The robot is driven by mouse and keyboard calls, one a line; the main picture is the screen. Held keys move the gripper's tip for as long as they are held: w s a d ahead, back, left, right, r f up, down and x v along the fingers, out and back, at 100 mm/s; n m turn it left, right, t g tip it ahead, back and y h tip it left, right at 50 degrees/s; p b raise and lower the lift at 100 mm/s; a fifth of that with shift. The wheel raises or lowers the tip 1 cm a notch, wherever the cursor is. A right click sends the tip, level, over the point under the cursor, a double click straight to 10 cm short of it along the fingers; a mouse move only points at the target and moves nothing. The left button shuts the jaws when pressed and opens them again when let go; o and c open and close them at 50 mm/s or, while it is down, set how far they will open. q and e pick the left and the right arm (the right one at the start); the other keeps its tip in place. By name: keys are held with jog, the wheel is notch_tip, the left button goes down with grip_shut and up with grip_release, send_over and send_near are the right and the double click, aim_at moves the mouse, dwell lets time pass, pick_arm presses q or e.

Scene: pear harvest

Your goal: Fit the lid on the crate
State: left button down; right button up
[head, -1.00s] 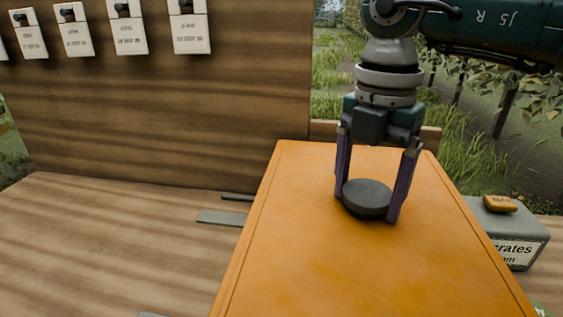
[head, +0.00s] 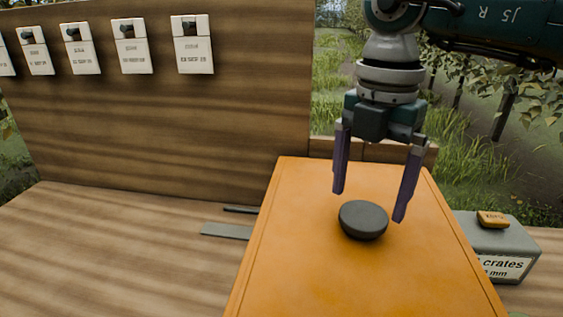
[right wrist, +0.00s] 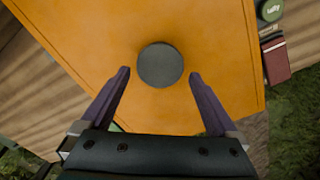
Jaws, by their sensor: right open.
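The orange lid (head: 310,210) lies flat in the middle of the head view, with a round dark grey knob (head: 363,220) on top. The lid (right wrist: 180,110) and its knob (right wrist: 160,64) also show in the right wrist view. My right gripper (head: 376,206) is open above the lid, its purple fingers apart and clear of the knob. In the right wrist view the knob lies beyond the fingertips (right wrist: 158,75), midway between them. The crate is hidden under the lid, so I cannot tell how the lid sits on it. My left gripper is out of view.
A wooden bench (head: 120,250) extends left of the lid, with a flat grey strip (head: 226,231) on it. A wooden back panel (head: 150,120) carries several white tags (head: 192,45). A grey box (head: 495,250) with an orange block (head: 492,219) on top stands at right.

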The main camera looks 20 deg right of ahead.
aim_at(364, 215)
notch_tip(364, 215, up, 7)
jog(key=p, duration=0.5)
dwell(0.4)
